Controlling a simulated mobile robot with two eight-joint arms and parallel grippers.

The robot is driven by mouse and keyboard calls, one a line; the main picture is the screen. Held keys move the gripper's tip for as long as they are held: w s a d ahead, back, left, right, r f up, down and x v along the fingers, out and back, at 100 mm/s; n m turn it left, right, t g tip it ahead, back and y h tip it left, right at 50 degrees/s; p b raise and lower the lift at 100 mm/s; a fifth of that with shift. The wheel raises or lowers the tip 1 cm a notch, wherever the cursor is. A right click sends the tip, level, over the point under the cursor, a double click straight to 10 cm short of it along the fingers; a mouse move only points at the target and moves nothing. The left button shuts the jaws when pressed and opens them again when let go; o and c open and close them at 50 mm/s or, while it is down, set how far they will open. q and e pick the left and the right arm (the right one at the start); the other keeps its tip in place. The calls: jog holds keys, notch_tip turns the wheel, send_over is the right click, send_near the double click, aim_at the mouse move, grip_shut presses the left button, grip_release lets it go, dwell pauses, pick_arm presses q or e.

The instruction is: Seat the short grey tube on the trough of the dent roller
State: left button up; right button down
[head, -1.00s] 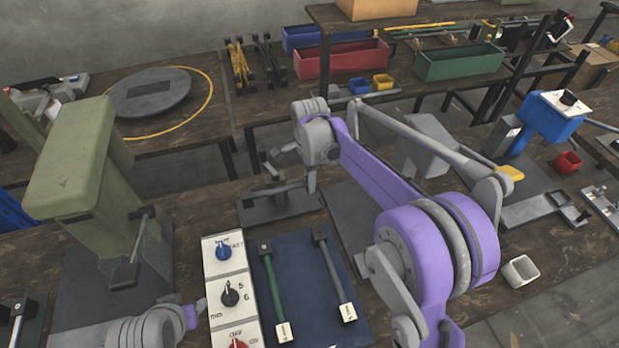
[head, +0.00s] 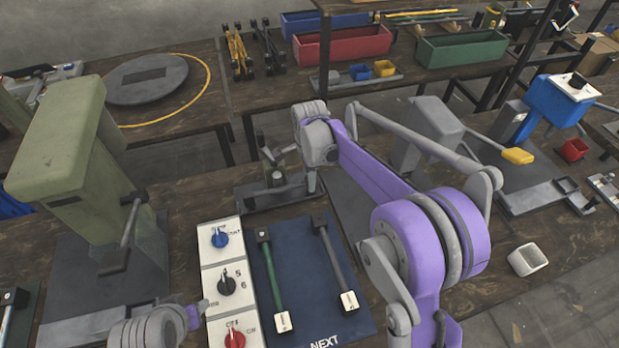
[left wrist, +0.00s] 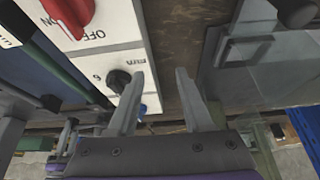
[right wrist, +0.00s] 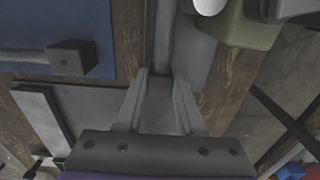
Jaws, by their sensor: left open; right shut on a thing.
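My right gripper (head: 312,182) reaches down beside the dent roller (head: 277,192), a small dark grey stand with an upright post behind the mat. In the right wrist view it is shut on a grey piece (right wrist: 158,104), which appears to be the short grey tube. Its far end and any contact with the trough cannot be made out. In the head view my arm hides the fingertips. My left gripper (left wrist: 160,88) is open and empty above the white control panel (head: 222,262). In the head view it is low at the left, by the panel's edge.
A blue mat (head: 300,290) holds a green-handled bar (head: 272,282) and a grey-handled bar (head: 335,262). A green press (head: 70,150) stands at left. A grey machine (head: 425,135) and a blue machine (head: 555,105) stand at right.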

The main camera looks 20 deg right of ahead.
pick_arm(q)
jog(key=shift+s+f+b, duration=0.1)
jog(key=shift+f+b, duration=0.35)
jog(key=shift+f, duration=0.05)
pick_arm(e)
jog(key=shift+f, duration=0.7)
jog(key=shift+c, duration=2.2)
grip_release()
